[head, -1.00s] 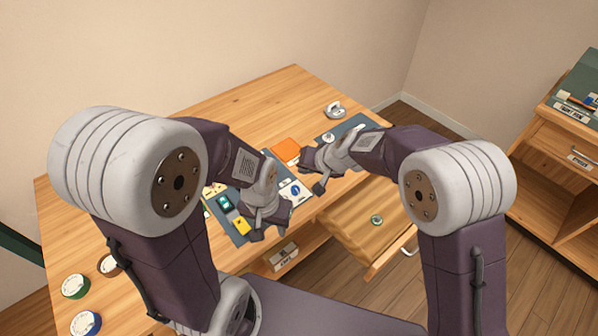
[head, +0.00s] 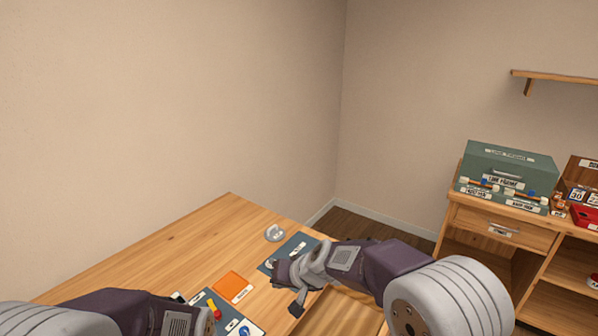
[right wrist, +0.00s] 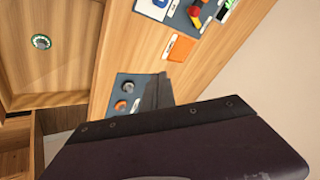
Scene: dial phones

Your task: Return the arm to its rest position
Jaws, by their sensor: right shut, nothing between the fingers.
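My right arm comes in from the right in the head view. Its gripper (head: 289,288) hangs over the right part of the wooden table (head: 215,225), near a dark mat (head: 296,247). It is shut and empty. In the right wrist view its dark fingers (right wrist: 157,90) lie close together by the mat with round knobs (right wrist: 122,105), with nothing between them. My left arm shows only as a forearm at the bottom left of the head view; its gripper is out of frame.
An orange square (head: 232,286) and a metal ring-like object (head: 274,233) lie on the table. An open drawer (head: 340,312) juts out below my right arm; a round green-rimmed piece (right wrist: 41,42) lies in it. A green case (head: 507,168) stands on the cabinet at right.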

